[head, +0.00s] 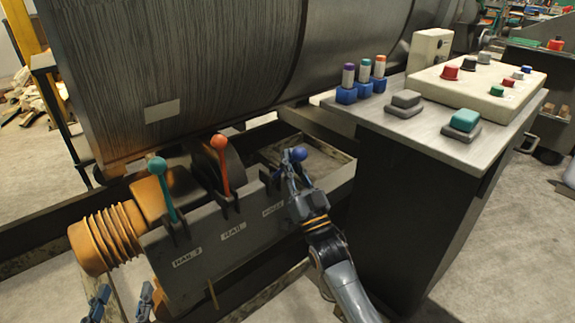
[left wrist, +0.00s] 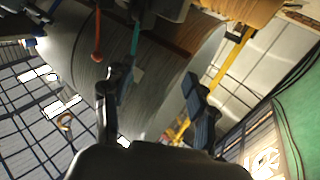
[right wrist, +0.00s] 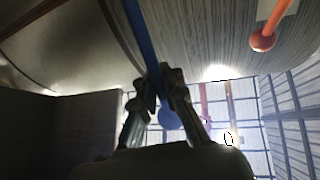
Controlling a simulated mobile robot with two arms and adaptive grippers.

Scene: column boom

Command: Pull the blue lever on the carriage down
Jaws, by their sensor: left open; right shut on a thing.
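The blue lever has a round blue knob (head: 299,154) and stands at the right end of the dark carriage (head: 228,246) in the head view. My right gripper (head: 293,170) is shut around the lever just below the knob. In the right wrist view the blue shaft (right wrist: 143,35) runs between the closed fingers (right wrist: 160,90), with the knob partly hidden behind them. The lever's lower end is hidden by the gripper in the head view. My left gripper (head: 122,298) is open and empty low at the left; its spread fingers show in the left wrist view (left wrist: 152,95).
An orange lever (head: 223,165) and a teal lever (head: 163,187) stand upright left of the blue one. A large dark cylinder (head: 200,70) lies behind the carriage. A control desk (head: 440,138) with buttons and colored pegs stands close at the right.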

